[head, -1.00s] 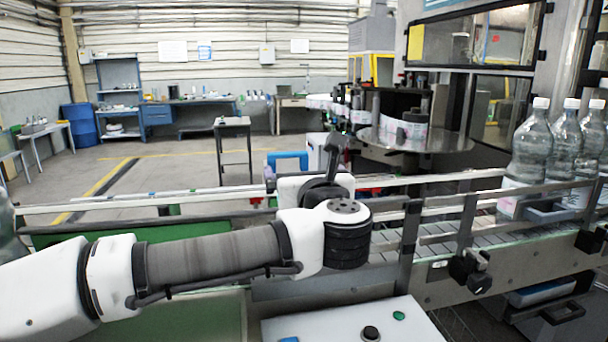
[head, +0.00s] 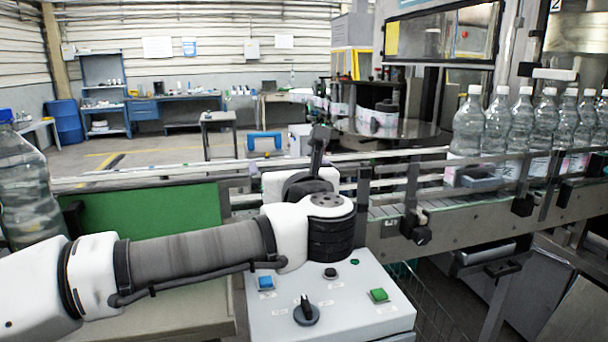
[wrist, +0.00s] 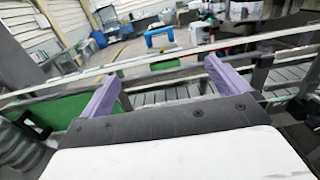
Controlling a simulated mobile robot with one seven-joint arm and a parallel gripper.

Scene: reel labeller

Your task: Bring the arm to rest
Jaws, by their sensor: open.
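My arm (head: 195,262) reaches in from the lower left of the head view, bent at its wrist above the front of the conveyor. My gripper (wrist: 161,72) shows in the wrist view with its two purple fingers wide apart. Nothing is between them; the conveyor rails and the floor beyond show through the gap. In the head view my gripper is mostly hidden behind my own wrist links.
A control box (head: 380,316) with buttons and a knob stands just below my wrist. The conveyor rail (head: 400,165) runs behind it. Several clear bottles (head: 467,128) stand at right; another bottle (head: 25,190) stands at far left. A green panel (head: 150,215) lies behind my arm.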

